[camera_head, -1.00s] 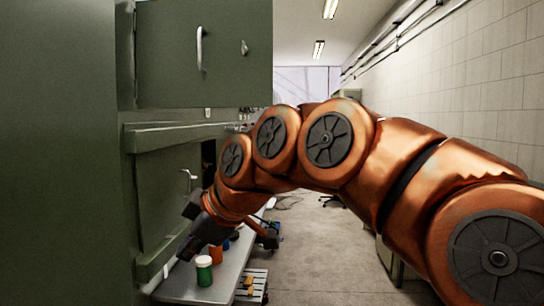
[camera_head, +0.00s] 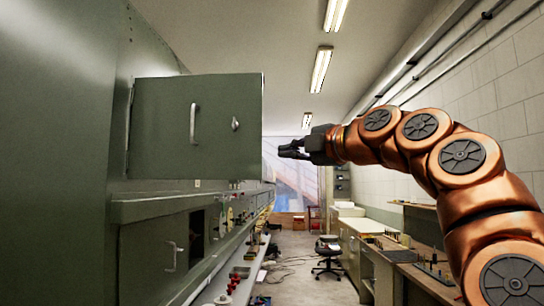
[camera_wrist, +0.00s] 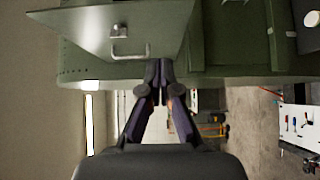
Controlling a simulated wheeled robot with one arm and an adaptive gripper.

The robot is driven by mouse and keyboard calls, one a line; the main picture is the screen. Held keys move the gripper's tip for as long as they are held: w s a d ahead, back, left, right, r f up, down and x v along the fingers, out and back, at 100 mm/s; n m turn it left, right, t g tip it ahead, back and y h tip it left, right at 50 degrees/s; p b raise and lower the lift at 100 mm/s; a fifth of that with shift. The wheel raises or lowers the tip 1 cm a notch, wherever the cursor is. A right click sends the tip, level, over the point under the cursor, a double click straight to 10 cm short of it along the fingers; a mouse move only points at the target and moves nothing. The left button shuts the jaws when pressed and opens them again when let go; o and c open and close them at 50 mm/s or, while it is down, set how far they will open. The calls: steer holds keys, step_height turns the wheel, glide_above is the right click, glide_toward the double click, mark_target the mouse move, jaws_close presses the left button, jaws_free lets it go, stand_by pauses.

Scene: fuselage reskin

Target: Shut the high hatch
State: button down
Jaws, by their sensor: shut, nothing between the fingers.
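The high hatch (camera_head: 160,150) is a flat green panel that stands open, sticking out from the green fuselage wall with its face toward me. It carries a pale bar handle (camera_head: 194,123) and a small latch (camera_head: 235,124) near its free right edge. My gripper (camera_head: 281,150) is shut and empty, just right of that free edge and pointing left in the head view; I cannot tell the gap in depth. In the wrist view, my shut fingers (camera_wrist: 158,65) reach toward a green panel (camera_wrist: 85,25) with a bar handle (camera_wrist: 130,50). The hatch's back is hidden.
A lower green panel (camera_head: 140,260) with a handle sits below, beside a dark opening (camera_head: 197,235). A long shelf (camera_head: 240,285) with small items runs along the left. Workbenches (camera_head: 390,255) line the right; a chair (camera_head: 328,258) stands in the aisle. The aisle floor between is mostly clear.

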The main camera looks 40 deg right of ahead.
steer(key=p, duration=0.3)
glide_toward(254, 158)
steer(key=w+a, duration=0.3)
steer(key=w, duration=0.1)
steer(key=shift+w+d+r+p, duration=0.15)
steer(key=shift+w+d+p, duration=0.45)
steer(key=shift+w+d, duration=0.05)
steer(key=shift+w+d+p, duration=0.3)
steer(key=shift+w+d, duration=0.2)
steer(key=shift+w, duration=0.1)
steer(key=shift+w+d, duration=0.1)
